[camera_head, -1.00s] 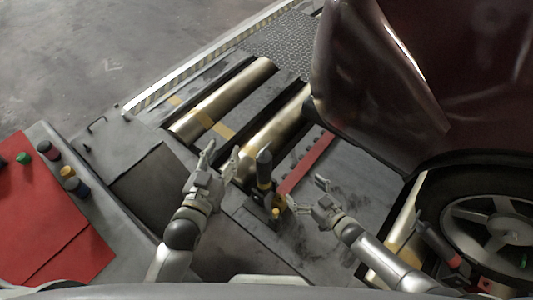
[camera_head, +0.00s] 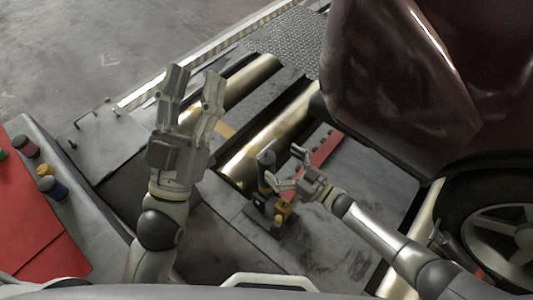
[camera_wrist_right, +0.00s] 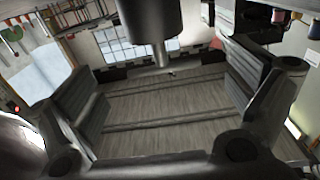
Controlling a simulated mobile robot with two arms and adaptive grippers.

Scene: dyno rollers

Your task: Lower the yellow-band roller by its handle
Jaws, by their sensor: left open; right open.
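The yellow-band lever stands near the middle of the head view, with a dark handle (camera_head: 266,160) above a yellow part (camera_head: 282,211) at its base. My right gripper (camera_head: 283,165) is open, just right of the handle, with its fingers pointing toward it. In the right wrist view a dark cylinder (camera_wrist_right: 163,18) on a metal shaft (camera_wrist_right: 160,54) shows beyond the open fingers; it looks like the handle. Contact cannot be told. My left gripper (camera_head: 192,88) is open and empty, raised to the left of the lever. A metal roller (camera_head: 265,140) lies behind the lever.
A red car body (camera_head: 400,80) and its wheel (camera_head: 505,230) fill the right side. A second lever (camera_head: 447,240) stands by the wheel. A red strip (camera_head: 325,149) lies beyond the right gripper.

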